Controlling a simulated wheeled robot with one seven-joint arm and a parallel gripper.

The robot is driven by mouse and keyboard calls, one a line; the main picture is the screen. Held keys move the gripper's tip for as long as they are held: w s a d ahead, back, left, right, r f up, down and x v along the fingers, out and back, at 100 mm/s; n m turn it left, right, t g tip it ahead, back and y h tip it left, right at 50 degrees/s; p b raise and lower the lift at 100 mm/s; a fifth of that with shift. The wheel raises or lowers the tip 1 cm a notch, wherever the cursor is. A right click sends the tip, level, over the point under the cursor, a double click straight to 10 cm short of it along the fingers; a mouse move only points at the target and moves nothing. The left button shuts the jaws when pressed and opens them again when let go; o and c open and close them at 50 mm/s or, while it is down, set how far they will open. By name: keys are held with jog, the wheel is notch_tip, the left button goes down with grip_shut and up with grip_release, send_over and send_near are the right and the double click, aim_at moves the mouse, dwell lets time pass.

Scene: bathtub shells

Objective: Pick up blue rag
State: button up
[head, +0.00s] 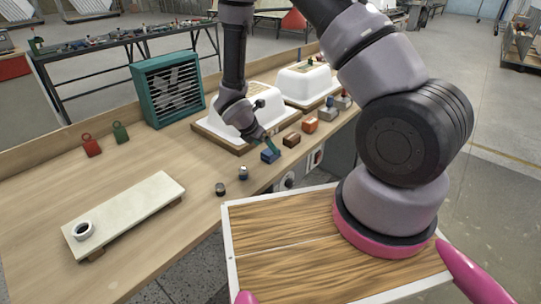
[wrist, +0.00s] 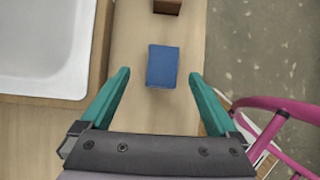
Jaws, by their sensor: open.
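The blue rag (head: 270,155) looks like a small folded rectangular block. It lies on the wooden workbench near the front edge. In the wrist view the blue rag (wrist: 163,62) sits upper centre, slightly tilted, with nothing on it. My gripper (head: 265,141) is just above it in the head view and partly overlaps it. In the wrist view my gripper (wrist: 159,75) has its two teal fingers spread wide, one on each side of the rag, with clear gaps. Nothing is held. The exact height above the rag cannot be told.
A brown block (head: 291,140) and an orange block (head: 310,125) stand in line beyond the rag. A white tub shell (head: 250,101) on a wooden base is close on the left. Two small jars (head: 243,173) stand nearer. A teal fan (head: 168,90) is farther back.

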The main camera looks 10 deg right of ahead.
aim_at(270, 151)
jog(key=x, duration=0.5)
jog(key=shift+d, duration=0.25)
jog(key=c, duration=1.4)
